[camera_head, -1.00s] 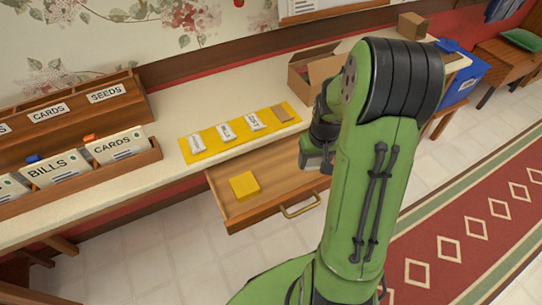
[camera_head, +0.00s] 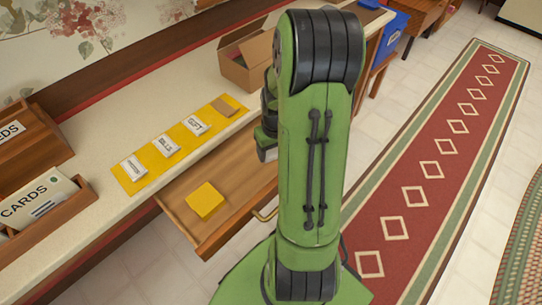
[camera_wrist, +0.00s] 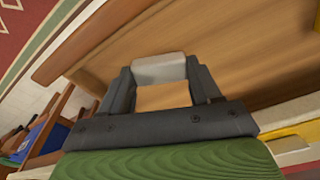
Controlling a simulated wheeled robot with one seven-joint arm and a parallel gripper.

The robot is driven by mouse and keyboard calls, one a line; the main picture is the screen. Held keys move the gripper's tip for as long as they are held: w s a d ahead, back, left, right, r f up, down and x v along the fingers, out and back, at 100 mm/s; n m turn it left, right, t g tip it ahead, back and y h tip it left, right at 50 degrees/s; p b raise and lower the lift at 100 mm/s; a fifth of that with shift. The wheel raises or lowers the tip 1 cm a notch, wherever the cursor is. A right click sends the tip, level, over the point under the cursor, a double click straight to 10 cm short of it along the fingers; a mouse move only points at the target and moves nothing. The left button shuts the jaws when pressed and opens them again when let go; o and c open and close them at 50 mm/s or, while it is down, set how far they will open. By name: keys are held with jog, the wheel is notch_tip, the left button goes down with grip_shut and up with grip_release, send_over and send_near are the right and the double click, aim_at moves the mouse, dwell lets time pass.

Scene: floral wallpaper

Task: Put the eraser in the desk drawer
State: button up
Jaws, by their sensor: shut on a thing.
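My gripper (camera_wrist: 161,84) is shut on a pale grey-white block, which looks like the eraser (camera_wrist: 158,67), held between its fingertips in the wrist view. The wooden desk drawer (camera_head: 232,181) is pulled open, with its wooden inside (camera_wrist: 235,60) behind the gripper in the wrist view. In the head view the gripper (camera_head: 266,148) is at the drawer's right part, mostly hidden by my arm, and the eraser cannot be made out there. I cannot tell whether the eraser touches the drawer floor.
A yellow block (camera_head: 205,201) lies in the drawer's left part. A yellow mat (camera_head: 180,136) with labelled white pieces and a tan piece lies on the desk top. An open cardboard box (camera_head: 243,57) stands behind. Wooden card holders (camera_head: 38,150) stand at left.

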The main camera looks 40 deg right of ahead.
aim_at(275, 165)
jog(key=shift+f, duration=0.85)
jog(key=shift+f+b, duration=0.25)
jog(key=shift+b, duration=0.05)
jog(key=o, duration=1)
jog(key=shift+r, duration=0.1)
notch_tip(275, 165, up, 12)
jog(key=s+p, duration=0.1)
jog(key=p, duration=0.4)
jog(key=s+a+r+n+t, duration=0.2)
jog(key=a+r, duration=0.8)
jog(key=a, duration=0.3)
jog(key=s+a+r, duration=0.1)
jog(key=s+a, duration=0.1)
jog(key=s+a+r+n+t, duration=0.1)
jog(key=s+a, duration=0.1)
jog(key=s, duration=0.1)
jog(key=s+a+r+n+t, duration=0.1)
jog(key=s+a, duration=0.1)
jog(key=a, duration=0.1)
jog(key=shift+s+r, duration=0.2)
jog(key=shift+s, duration=0.2)
